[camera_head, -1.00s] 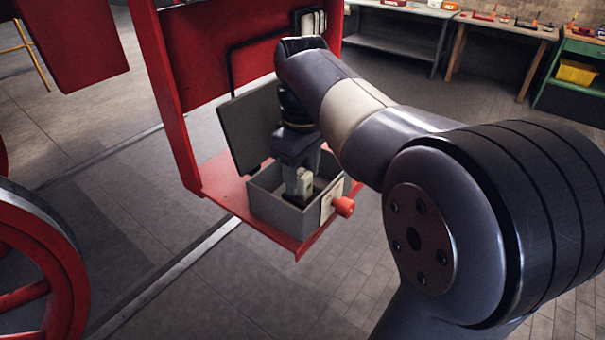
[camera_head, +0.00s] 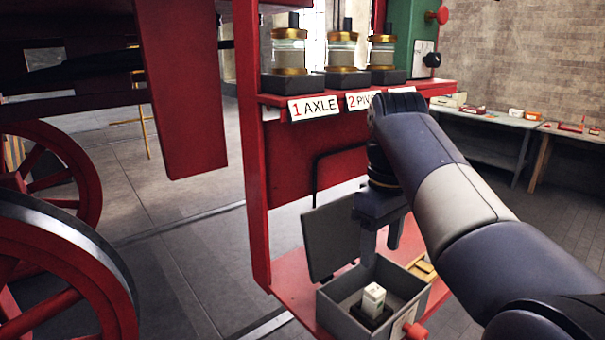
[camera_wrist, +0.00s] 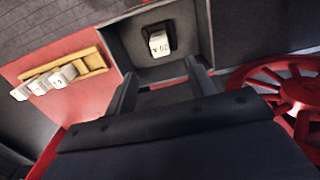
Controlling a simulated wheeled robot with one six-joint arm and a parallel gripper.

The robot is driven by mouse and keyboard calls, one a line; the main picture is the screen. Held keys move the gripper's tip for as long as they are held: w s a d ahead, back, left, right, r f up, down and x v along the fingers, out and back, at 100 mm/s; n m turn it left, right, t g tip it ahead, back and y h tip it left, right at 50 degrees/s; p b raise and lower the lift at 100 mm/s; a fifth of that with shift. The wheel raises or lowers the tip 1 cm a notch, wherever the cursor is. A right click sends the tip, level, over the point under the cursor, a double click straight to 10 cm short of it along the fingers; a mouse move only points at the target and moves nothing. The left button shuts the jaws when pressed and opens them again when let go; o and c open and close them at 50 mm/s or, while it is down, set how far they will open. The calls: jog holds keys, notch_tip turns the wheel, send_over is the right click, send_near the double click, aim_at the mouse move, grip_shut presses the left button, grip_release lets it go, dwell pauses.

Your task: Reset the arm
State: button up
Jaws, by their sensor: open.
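My gripper (camera_head: 382,252) hangs above the open grey box (camera_head: 336,312), its fingers apart and empty. In the wrist view my gripper (camera_wrist: 163,82) shows its two fingers spread, pointing toward the box (camera_wrist: 112,42). A small white block (camera_head: 373,298) stands in a dark holder inside the box. The block (camera_wrist: 158,43) also shows in the wrist view, with small dark markings, beyond the fingertips and apart from them.
The box's grey lid (camera_head: 331,240) stands open behind it. A wooden rack (camera_wrist: 92,62) with several white tags lies beside the box on the red shelf. Glass oilers (camera_head: 343,50) stand on the upper shelf. Red wheels (camera_head: 60,260) are at left.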

aim_at(375, 290)
notch_tip(375, 290, down, 11)
jog(key=shift+r+b, duration=0.15)
jog(key=shift+b, duration=0.4)
jog(key=shift+r+p, duration=0.35)
jog(key=shift+r, duration=0.05)
